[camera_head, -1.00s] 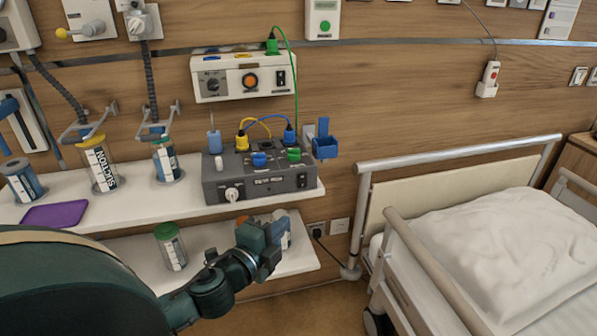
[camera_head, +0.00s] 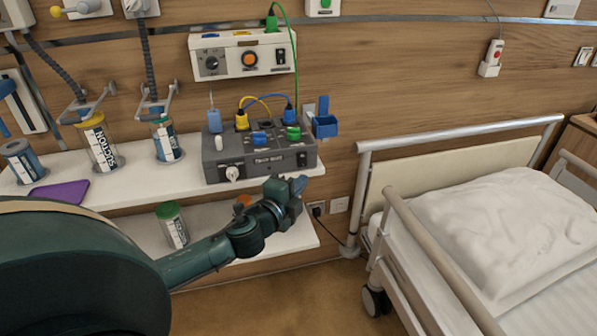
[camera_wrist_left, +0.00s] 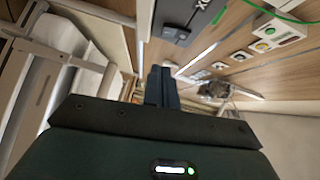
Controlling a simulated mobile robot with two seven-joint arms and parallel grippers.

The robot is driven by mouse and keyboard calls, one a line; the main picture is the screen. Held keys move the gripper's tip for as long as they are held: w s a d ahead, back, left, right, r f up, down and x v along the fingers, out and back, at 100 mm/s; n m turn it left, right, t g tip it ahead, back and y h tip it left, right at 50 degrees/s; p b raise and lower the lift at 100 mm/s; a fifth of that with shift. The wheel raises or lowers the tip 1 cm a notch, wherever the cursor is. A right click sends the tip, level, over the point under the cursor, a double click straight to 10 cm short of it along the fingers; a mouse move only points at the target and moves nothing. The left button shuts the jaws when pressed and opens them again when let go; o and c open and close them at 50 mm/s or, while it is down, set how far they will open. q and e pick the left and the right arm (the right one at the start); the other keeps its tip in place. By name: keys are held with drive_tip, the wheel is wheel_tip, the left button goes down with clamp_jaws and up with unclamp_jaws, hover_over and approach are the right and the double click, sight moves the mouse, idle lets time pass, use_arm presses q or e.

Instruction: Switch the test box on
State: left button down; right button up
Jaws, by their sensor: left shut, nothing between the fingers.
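The test box (camera_head: 250,170) is a dark grey case on the upper shelf, with a white knob at its front left and a small black rocker switch (camera_head: 302,159) at its front right. Blue and green knobs and yellow and blue plugs sit on its top. My left gripper (camera_head: 298,184) is shut and empty, just below and in front of the box's right end; I see no clear contact. In the left wrist view the shut fingers (camera_wrist_left: 161,84) point ahead, with part of the dark box (camera_wrist_left: 185,18) beyond them at the top. The switch's position is too small to tell.
A white wall unit (camera_head: 243,57) with an orange button hangs above, with a green lead. A blue holder (camera_head: 325,124) is right of the box. A green-lidded jar (camera_head: 172,225) stands on the lower shelf (camera_head: 215,215). The bed rail (camera_head: 460,133) is at right.

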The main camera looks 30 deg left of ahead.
sight(305, 165)
use_arm(q)
drive_tip(key=shift+w+a+f, duration=0.2)
drive_tip(key=shift+w+a, duration=0.6)
drive_tip(key=shift+w, duration=0.3)
drive_tip(key=shift+w+a+f, duration=0.15)
drive_tip(key=shift+w+a, duration=0.6)
drive_tip(key=shift+w, duration=0.35)
drive_tip(key=shift+w+a+f+b, duration=0.15)
drive_tip(key=shift+f+b, duration=0.3)
drive_tip(key=shift+b, duration=0.7)
drive_tip(key=shift+r+p, duration=0.4)
